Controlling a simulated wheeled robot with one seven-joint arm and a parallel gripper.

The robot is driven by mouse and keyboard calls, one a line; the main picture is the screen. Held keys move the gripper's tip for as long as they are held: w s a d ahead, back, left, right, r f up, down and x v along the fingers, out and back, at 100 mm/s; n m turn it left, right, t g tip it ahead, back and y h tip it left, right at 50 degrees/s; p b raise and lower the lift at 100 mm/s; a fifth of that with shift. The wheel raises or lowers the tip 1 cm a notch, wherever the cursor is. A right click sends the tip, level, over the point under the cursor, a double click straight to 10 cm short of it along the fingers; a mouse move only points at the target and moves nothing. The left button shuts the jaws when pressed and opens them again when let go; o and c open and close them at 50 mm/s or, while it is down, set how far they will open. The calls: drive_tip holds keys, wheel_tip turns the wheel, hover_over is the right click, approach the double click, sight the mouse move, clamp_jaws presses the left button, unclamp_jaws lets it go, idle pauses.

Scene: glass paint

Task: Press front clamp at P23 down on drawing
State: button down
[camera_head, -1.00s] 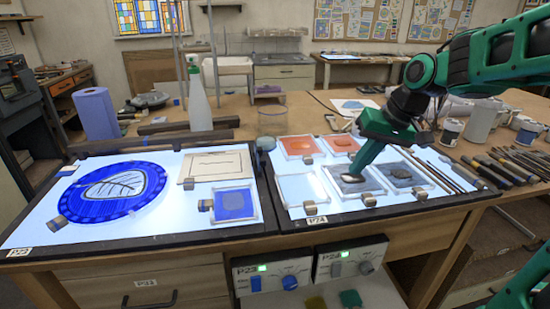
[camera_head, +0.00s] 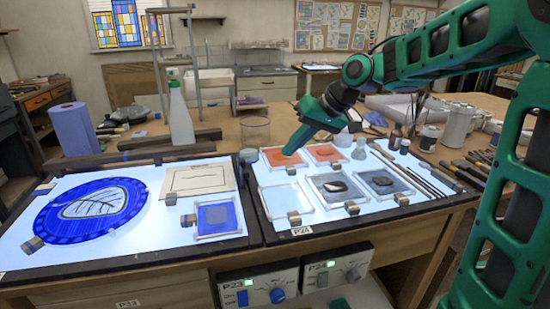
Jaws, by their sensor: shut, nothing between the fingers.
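The P23 light panel (camera_head: 130,252) lies at the left, glowing white. On it is a round blue glass disc (camera_head: 60,222) bearing a leaf drawing (camera_head: 92,206) in black line on a pale oval. A small metal and tan clamp (camera_head: 33,244) sits at the disc's front left edge. From this view I cannot tell whether it is pressed down. Another clamp (camera_head: 170,198) stands right of the disc. My gripper (camera_head: 289,152) is shut and empty, tip down over the left orange tile on the right-hand panel, well right of the disc and clamps.
The P24 panel (camera_head: 265,212) holds framed tiles, clamps and long thin tools. A blue framed tile (camera_head: 217,218) and a cream board (camera_head: 200,178) lie on P23's right side. A spray bottle (camera_head: 180,118), glass beaker (camera_head: 255,132) and blue roll (camera_head: 74,130) stand behind.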

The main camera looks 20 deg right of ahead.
sight(245, 176)
drive_tip(key=x, duration=0.9)
drive_tip(key=shift+s+a+f, duration=0.1)
drive_tip(key=shift+a, duration=2)
drive_tip(key=shift+d, duration=0.1)
